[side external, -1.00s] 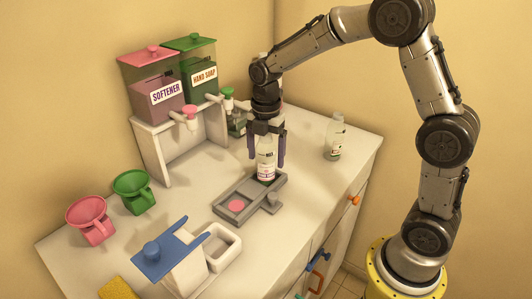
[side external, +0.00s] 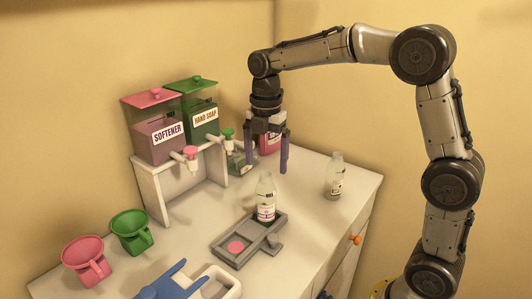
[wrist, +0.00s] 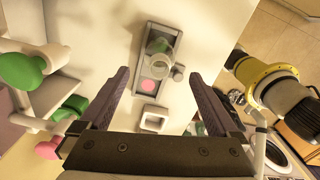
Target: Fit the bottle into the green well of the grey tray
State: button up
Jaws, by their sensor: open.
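The clear bottle (side external: 265,203) with a white label stands upright at the far end of the grey tray (side external: 229,256). It also shows from above in the wrist view (wrist: 160,43). The tray's pink well (side external: 236,247) is bare at the near end. The green well is mostly hidden under the bottle, so its seating depth is hard to tell. My gripper (side external: 267,168) is open and empty, above and apart from the bottle. Its two fingers show spread in the wrist view (wrist: 159,75).
Another clear bottle (side external: 336,178) stands to the right. A pink bottle (side external: 269,143) is behind my gripper. Softener (side external: 160,132) and hand soap (side external: 200,118) dispensers stand at the left, with pink (side external: 87,262) and green (side external: 131,232) cups before them. A white box (side external: 222,283) sits near the tray.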

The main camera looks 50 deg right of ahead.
jog(key=shift+r, duration=0.85)
jog(key=shift+s+r, duration=0.1)
jog(key=shift+s, duration=0.05)
jog(key=s+a+f+m+t, duration=0.1)
jog(key=s+m+t, duration=0.1)
jog(key=s+m, duration=0.8)
jog(key=s+a+m+t, duration=0.1)
jog(key=s+m+t, duration=0.2)
jog(key=s+m, duration=0.7)
jog(key=s, duration=0.3)
jog(key=shift+s+a+f+t, duration=0.15)
jog(key=shift+a+f+t, duration=0.15)
jog(key=shift+f, duration=0.05)
